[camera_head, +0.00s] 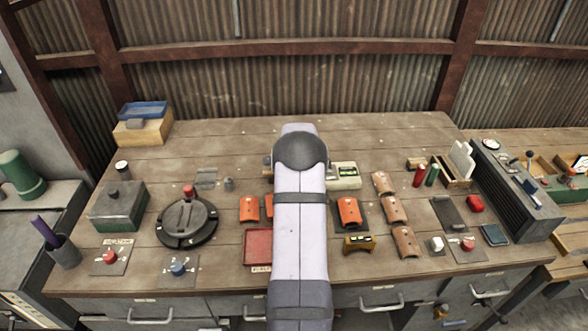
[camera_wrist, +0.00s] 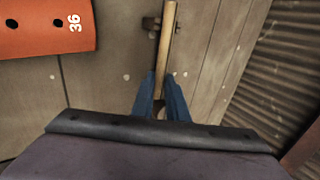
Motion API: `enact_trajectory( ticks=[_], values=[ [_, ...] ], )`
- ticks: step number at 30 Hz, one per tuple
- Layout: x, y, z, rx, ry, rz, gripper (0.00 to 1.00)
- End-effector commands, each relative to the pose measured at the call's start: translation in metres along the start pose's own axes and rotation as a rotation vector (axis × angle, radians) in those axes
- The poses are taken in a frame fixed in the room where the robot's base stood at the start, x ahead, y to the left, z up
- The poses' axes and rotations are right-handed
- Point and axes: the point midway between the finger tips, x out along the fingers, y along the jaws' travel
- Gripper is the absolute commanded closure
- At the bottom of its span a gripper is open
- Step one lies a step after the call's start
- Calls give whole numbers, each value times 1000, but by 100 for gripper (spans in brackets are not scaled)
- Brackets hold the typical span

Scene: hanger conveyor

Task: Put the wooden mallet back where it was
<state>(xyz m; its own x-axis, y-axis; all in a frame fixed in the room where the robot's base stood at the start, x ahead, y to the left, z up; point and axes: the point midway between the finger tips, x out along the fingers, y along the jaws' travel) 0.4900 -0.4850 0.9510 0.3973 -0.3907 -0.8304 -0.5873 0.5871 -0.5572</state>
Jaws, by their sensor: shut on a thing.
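My gripper (camera_wrist: 160,82) shows in the wrist view as two blue fingers shut on a thin pale wooden handle, which I take to be the wooden mallet (camera_wrist: 167,42). The handle runs up from between the fingers to the top edge of the picture. The mallet's head is not clearly seen. In the head view my own arm hides the gripper and nearly all of the mallet.
An orange curved plate marked 36 (camera_wrist: 45,28) lies left of the gripper. The bench holds a red tray (camera_head: 257,247), a black round turntable (camera_head: 187,222), more orange plates (camera_head: 349,212) and a pale device with a display (camera_head: 345,178). A corrugated wall (camera_head: 380,85) stands behind.

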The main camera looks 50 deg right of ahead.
Motion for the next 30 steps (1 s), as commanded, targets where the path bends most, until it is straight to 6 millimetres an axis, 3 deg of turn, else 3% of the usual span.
enact_trajectory(
  ticks=[10, 11, 12, 13, 23, 30],
  values=[
    [4, 2, 0, 0, 0, 0, 100],
    [3, 2, 0, 0, 0, 0, 80],
    [2, 2, 0, 0, 0, 0, 70],
    [2, 2, 0, 0, 0, 0, 68],
    [1, 0, 0, 0, 0, 0, 68],
    [-12, -1, 0, 0, 0, -1, 68]
  ],
)
